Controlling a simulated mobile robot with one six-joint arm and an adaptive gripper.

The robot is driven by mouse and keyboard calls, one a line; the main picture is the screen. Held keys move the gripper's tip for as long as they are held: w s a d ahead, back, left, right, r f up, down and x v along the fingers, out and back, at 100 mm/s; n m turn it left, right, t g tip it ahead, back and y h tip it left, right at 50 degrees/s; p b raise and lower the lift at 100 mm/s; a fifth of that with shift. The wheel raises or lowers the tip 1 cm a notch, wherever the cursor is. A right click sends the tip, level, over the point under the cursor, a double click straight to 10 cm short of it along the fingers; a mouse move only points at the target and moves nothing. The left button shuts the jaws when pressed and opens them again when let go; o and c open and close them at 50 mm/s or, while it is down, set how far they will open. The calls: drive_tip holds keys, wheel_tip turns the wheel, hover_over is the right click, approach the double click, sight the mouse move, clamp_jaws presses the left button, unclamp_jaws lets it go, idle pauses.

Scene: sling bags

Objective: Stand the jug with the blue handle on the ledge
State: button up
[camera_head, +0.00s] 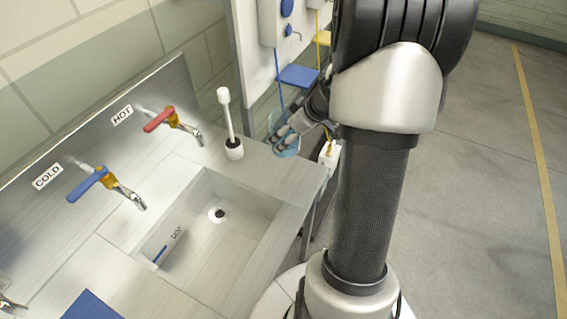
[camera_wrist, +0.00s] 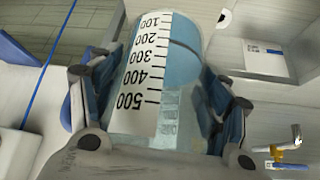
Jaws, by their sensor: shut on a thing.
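A see-through, light blue jug (camera_wrist: 185,65) with a black scale from 100 to 500 fills the middle of the wrist view. My gripper (camera_wrist: 160,105) is shut on it, with one finger on each side of its body. In the head view the jug (camera_head: 288,151) shows partly behind my gripper (camera_head: 290,135), over the right end of the steel counter. I cannot tell whether its base touches the counter. Its handle is not clearly visible. A small blue ledge (camera_head: 298,76) sticks out below a wall dispenser, behind the jug; its blue surface also shows in the wrist view (camera_wrist: 15,50).
A white brush in a holder (camera_head: 234,150) stands on the counter left of the jug. The sink (camera_head: 240,245) has a red HOT tap (camera_head: 160,119) and a blue COLD tap (camera_head: 88,184) behind it. Open floor lies right.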

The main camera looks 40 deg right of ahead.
wheel_tip(320, 180, down, 13)
drive_tip(key=b, duration=0.3)
drive_tip(key=shift+w+d+r+b, duration=0.1)
drive_tip(key=shift+r+b, duration=0.1)
drive_tip(key=shift+b, duration=0.1)
drive_tip(key=shift+f+b, duration=0.2)
drive_tip(key=shift+b, duration=0.15)
drive_tip(key=o, duration=1.4)
drive_tip(key=shift+r, duration=0.1)
drive_tip(key=shift+r+p, duration=0.1)
drive_tip(key=shift+p, duration=0.25)
drive_tip(key=p+v, duration=0.2)
drive_tip(key=v, duration=1)
drive_tip(key=shift+p, duration=0.4)
